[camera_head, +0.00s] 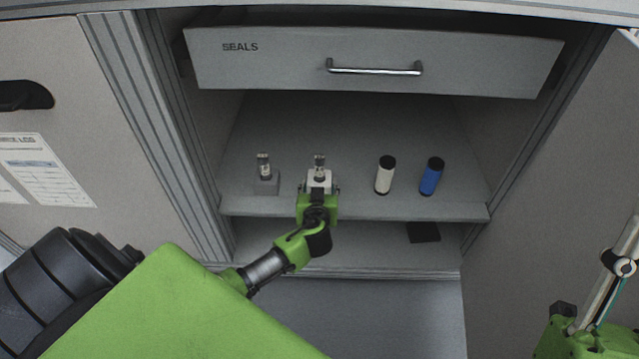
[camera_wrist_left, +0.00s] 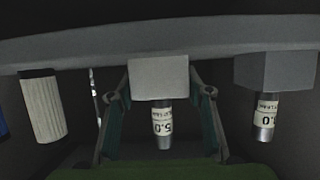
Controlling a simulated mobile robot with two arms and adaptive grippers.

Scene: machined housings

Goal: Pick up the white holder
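The white holder (camera_head: 319,181) stands upright on the cabinet shelf with a small labelled metal-and-white cylinder (camera_head: 319,163) in its top. In the left wrist view, which is upside down, the holder (camera_wrist_left: 159,78) is centred and its cylinder (camera_wrist_left: 162,122) points down. My left gripper (camera_head: 319,189) is at the front of the holder. Its fingers (camera_wrist_left: 161,90) stand one on each side, apparently open with slim gaps; contact at the tips is hard to make out. My right gripper is not in view.
A grey holder (camera_head: 266,184) with a similar cylinder stands left of the white one. A white bottle (camera_head: 385,176) and a blue bottle (camera_head: 431,177) stand to the right. The open SEALS drawer (camera_head: 290,62) overhangs the shelf (camera_head: 350,207). A dark flat piece (camera_head: 423,232) lies below.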

